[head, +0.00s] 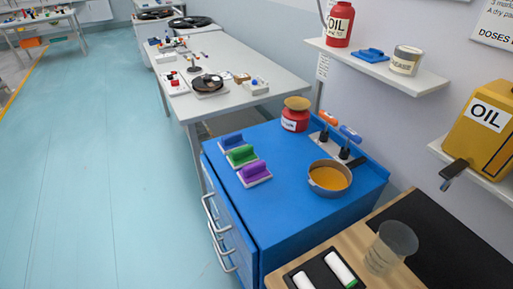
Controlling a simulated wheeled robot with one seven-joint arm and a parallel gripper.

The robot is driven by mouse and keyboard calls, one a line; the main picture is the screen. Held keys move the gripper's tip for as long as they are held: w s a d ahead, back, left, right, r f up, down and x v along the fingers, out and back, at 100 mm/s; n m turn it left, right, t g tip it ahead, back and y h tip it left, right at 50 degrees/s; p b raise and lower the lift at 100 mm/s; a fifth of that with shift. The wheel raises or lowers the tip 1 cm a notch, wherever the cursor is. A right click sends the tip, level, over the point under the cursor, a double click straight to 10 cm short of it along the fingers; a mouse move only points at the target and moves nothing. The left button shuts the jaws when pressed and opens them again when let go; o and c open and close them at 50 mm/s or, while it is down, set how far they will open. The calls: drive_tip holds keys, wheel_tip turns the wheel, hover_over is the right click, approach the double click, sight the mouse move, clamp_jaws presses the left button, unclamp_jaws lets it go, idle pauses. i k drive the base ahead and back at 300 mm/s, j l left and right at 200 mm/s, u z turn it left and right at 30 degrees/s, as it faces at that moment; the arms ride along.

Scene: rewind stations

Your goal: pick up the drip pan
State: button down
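A round grey pan (329,178) with amber-orange contents stands on the blue cabinet (265,204), near its right side. It looks like the drip pan. Its rim is whole in view, and nothing covers it. My gripper is not in view, so its place relative to the pan cannot be told.
A red jar (295,120) and orange and blue handled tools (328,121) stand behind the pan. Green (242,156), blue and purple blocks lie to its left. A clear beaker (390,247) stands on the wooden table (372,282) in front. A yellow oil can (481,130) sits on a wall shelf. The floor at left is clear.

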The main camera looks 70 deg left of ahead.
sight(328, 178)
drive_tip(key=u, duration=0.8)
drive_tip(key=j+z, duration=0.25)
drive_tip(key=z, duration=0.15)
drive_tip(key=j+z, duration=0.25)
drive_tip(key=z, duration=0.2)
drive_tip(key=j+z, duration=0.15)
drive_tip(key=j, duration=0.3)
drive_tip(key=k+j+z, duration=0.15)
drive_tip(key=j, duration=0.3)
drive_tip(key=k+j+z, duration=0.15)
drive_tip(key=j, duration=0.3)
drive_tip(key=k+j+z, duration=0.15)
drive_tip(key=j, duration=0.3)
drive_tip(key=k+j, duration=0.15)
drive_tip(key=j, duration=0.25)
drive_tip(key=k+j, duration=0.15)
drive_tip(key=j, duration=0.25)
drive_tip(key=k+j, duration=0.1)
drive_tip(key=j, duration=0.3)
drive_tip(key=k+j, duration=0.15)
drive_tip(key=j, duration=0.25)
drive_tip(key=k+j+z, duration=0.1)
drive_tip(key=j, duration=0.3)
drive_tip(key=k+j, duration=0.2)
drive_tip(key=j, duration=0.15)
drive_tip(key=k+j, duration=0.15)
drive_tip(key=j, duration=0.25)
drive_tip(key=i+j, duration=0.8)
